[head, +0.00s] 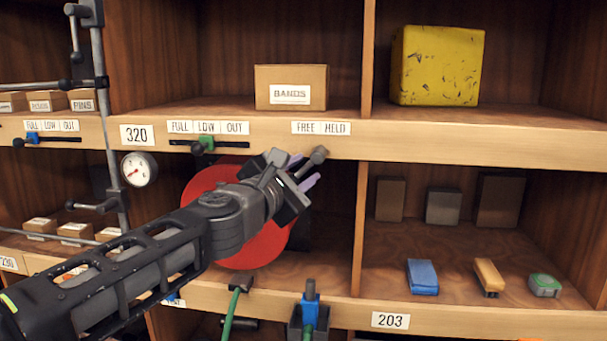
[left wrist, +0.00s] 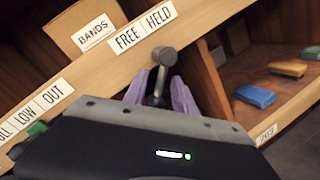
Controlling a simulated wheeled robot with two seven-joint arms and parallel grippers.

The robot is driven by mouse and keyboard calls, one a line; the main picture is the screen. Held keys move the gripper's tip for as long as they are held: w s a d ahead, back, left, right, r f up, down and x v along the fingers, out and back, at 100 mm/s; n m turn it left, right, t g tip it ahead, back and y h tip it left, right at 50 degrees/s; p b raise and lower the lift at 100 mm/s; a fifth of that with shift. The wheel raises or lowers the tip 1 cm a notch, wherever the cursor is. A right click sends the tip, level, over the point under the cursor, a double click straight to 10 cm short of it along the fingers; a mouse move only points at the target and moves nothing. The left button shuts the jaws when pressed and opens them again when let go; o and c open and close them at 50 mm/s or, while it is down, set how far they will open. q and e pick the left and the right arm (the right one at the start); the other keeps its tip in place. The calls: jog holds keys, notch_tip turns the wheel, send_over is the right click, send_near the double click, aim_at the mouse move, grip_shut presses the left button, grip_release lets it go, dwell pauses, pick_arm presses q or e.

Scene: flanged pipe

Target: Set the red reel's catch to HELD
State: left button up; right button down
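The red reel (head: 235,235) stands in the shelf bay below the FREE/HELD label (head: 321,128), partly hidden by my left arm. Its catch (head: 318,155) appears as a grey lever with a round knob just under that label. In the left wrist view the catch knob (left wrist: 165,57) stands below the label, around the gap between the two words; I cannot tell which setting it is at. My left gripper (head: 303,171) has its purple fingers on either side of the lever, apart, with gaps showing in the left wrist view (left wrist: 159,92). My right gripper is not in view.
The shelf edge (head: 450,142) runs just above the gripper, and an upright divider (head: 360,230) stands to its right.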

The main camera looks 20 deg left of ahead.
pick_arm(q)
jog(key=shift+w, duration=0.45)
jog(key=shift+c, duration=0.5)
grip_shut()
dwell(0.6)
